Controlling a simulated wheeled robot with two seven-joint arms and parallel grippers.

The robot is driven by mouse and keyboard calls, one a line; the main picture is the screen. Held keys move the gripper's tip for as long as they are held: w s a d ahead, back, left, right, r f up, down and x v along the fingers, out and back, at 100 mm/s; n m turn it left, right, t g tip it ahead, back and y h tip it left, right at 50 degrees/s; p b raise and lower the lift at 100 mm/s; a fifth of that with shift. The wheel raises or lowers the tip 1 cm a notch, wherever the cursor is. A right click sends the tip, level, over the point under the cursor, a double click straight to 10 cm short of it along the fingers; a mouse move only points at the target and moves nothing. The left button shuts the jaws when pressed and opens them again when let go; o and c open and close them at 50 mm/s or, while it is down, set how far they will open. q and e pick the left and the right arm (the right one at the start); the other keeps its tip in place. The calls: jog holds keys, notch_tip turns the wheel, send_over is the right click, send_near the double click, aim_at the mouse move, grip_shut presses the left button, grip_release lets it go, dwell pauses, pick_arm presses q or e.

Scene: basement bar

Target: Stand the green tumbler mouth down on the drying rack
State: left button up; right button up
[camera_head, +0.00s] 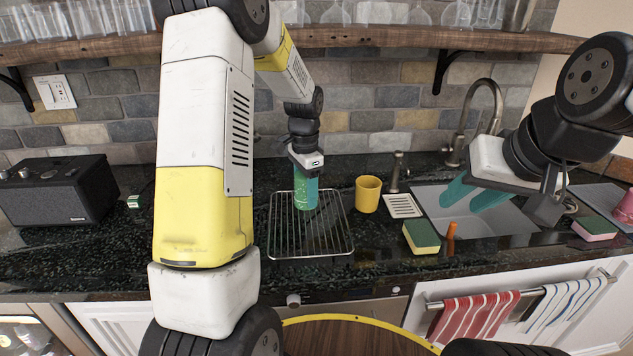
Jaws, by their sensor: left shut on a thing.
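The green tumbler (303,199) is upright in line at the back part of the wire drying rack (282,248). My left gripper (308,184) comes down from above and is shut on the tumbler, its teal finger partly covering it. I cannot tell which end of the tumbler is its mouth, or whether its lower end touches the wires. My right gripper (474,196) is over the sink, its two teal fingers apart with nothing between them.
A yellow cup (367,194) stands close to the rack's right. A sponge (421,237) and an orange object (451,231) are by the sink (436,206), with a tall faucet (471,113) behind. A black radio (58,188) stands left. The rack's front is bare.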

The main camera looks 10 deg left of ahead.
pick_arm(q)
jog(key=shift+f, duration=0.2)
jog(key=o, duration=1.5)
jog(key=shift+c, duration=0.2)
notch_tip(320, 180, up, 14)
jog(key=shift+r, duration=0.4)
